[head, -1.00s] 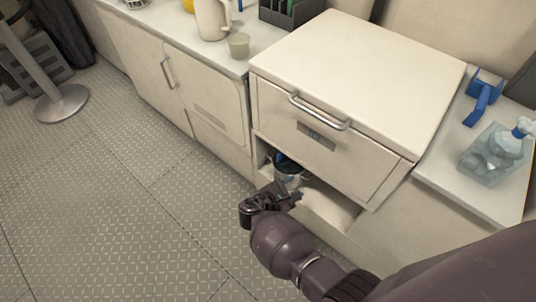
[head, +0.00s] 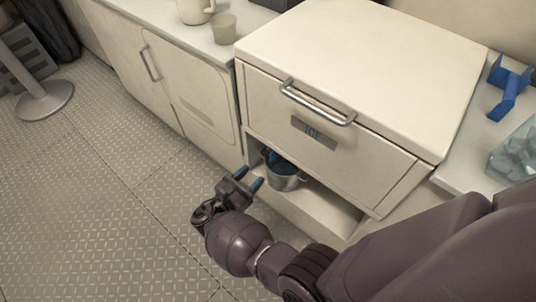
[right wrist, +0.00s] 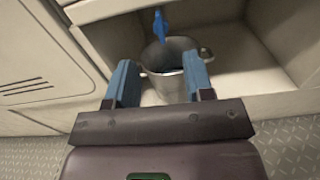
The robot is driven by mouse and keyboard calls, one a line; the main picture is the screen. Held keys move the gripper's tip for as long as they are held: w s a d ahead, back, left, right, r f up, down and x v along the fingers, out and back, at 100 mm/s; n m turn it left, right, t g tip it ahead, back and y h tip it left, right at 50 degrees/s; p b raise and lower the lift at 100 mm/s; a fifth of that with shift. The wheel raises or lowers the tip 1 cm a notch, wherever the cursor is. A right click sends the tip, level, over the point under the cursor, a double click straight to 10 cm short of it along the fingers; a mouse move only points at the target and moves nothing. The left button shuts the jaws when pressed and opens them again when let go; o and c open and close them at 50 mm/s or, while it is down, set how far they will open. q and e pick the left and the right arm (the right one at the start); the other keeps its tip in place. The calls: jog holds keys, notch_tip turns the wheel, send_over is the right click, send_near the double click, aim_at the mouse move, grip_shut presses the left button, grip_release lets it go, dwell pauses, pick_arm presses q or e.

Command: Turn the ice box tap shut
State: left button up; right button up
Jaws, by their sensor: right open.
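The ice box (head: 330,130) is a cream cabinet marked ICE, with a metal bar handle and an open recess below. The blue tap (right wrist: 160,27) hangs in the recess above a metal bucket (right wrist: 172,62) in the right wrist view. In the head view the bucket (head: 284,178) stands in the recess, and the tap is hard to tell from the blue at its mouth. My right gripper (head: 249,178) is open and empty just outside the recess. Its two blue fingers (right wrist: 158,75) stand apart on either side of the bucket and below the tap. My left gripper is out of view.
A counter with a small cup (head: 224,28) and a jug (head: 195,10) lies to the left. A blue scoop (head: 507,88) and a clear container of ice (head: 516,152) stand on the right counter. A metal post base (head: 45,100) stands on open floor at far left.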

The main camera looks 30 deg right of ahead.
aim_at(273, 155)
jog(key=x, duration=0.8)
jog(key=shift+d, duration=0.15)
